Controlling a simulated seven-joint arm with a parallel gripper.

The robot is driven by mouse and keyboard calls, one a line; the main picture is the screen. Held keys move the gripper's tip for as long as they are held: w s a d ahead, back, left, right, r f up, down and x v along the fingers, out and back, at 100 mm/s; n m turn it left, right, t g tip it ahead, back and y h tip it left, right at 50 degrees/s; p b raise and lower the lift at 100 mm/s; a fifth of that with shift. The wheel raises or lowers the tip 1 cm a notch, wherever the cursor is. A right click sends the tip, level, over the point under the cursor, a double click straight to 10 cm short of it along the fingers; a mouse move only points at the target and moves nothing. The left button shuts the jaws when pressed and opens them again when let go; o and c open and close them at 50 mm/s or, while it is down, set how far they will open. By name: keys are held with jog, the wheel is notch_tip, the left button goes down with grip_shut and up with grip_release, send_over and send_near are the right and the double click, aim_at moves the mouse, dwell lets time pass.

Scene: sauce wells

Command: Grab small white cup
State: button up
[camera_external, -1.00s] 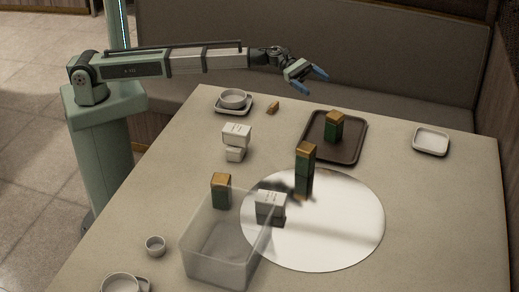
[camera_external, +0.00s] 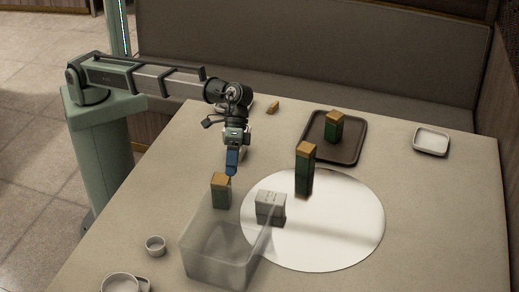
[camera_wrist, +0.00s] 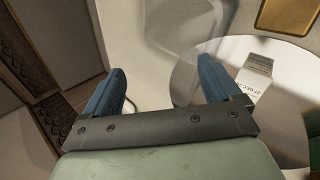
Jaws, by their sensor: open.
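I cannot make out the small cup in the wrist view.
A clear bin (camera_external: 195,268) stands right of the small cup. A green block with a tan top (camera_external: 221,194) is below my gripper. A white box (camera_external: 270,208) and a tall green block (camera_external: 304,176) stand by a round white mat (camera_external: 340,240). A dark tray (camera_external: 352,140) lies behind.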

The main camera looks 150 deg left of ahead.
jog(key=w+d+m+g+y, duration=0.15)
jog(key=d+m+g, duration=0.35)
jog(key=d, duration=0.9)
notch_tip(320, 180, up, 3)
jog(key=m+g+y, duration=0.2)
jog(key=m+y, duration=0.1)
jog(key=m, duration=0.4)
send_over(155, 243)
jog(key=w, duration=0.2)
jog(key=shift+t, duration=0.3)
notch_tip(155, 243, down, 19)
jog(key=shift+r, duration=0.1)
jog(key=shift+d+f, duration=0.2)
jog(key=shift+f, duration=2.5)
jog(key=c, duration=1)
jog(key=shift+w+r, duration=0.1)
jog(key=shift+r, duration=0.05)
jog(key=shift+c, duration=0.2)
